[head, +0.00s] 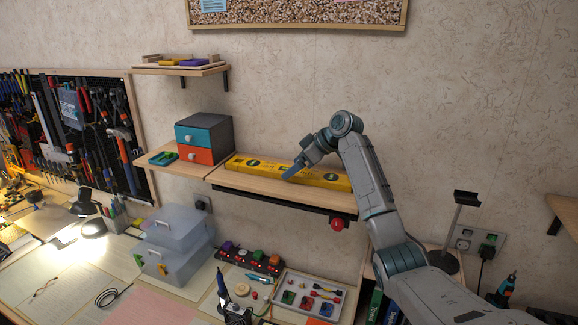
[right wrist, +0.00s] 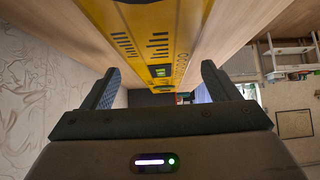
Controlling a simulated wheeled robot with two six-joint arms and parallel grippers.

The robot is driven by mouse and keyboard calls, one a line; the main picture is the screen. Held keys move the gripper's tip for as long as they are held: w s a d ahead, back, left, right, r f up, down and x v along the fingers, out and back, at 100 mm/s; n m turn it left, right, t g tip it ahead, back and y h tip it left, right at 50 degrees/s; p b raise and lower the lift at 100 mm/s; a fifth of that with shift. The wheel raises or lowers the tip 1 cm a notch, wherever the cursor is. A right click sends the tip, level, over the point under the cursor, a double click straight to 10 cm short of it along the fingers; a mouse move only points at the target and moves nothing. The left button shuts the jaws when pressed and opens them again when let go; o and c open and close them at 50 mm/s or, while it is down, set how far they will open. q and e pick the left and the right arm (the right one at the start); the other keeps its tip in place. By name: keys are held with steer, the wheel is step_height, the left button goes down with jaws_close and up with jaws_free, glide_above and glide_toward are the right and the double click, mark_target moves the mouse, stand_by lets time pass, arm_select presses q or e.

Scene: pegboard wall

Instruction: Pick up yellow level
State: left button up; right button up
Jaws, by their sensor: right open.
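The yellow level (head: 325,179) lies along the wooden wall shelf, with round dark vials on its face. My right gripper (head: 292,170) is over the shelf at the middle of the level and hides part of it. In the right wrist view the jaws (right wrist: 160,88) are open and apart. The level (right wrist: 158,48) runs lengthwise through the upper middle, in line with the gap between the fingers; I see no grip on it.
A grey box with blue and orange drawers (head: 204,138) stands just left of the level. A small shelf (head: 180,68) is above. Below are clear plastic boxes (head: 175,250), a parts tray (head: 307,298) and a red knob (head: 337,224) under the shelf.

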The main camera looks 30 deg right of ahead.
steer(key=shift+w+a+f, duration=0.35)
steer(key=shift+a+f, duration=0.05)
steer(key=shift+a, duration=0.05)
steer(key=shift+w+f, duration=0.1)
steer(key=shift+f, duration=0.1)
steer(key=shift+r, duration=0.1)
steer(key=c, duration=1.4)
steer(key=shift+o, duration=0.2)
steer(key=shift+d+r, duration=0.1)
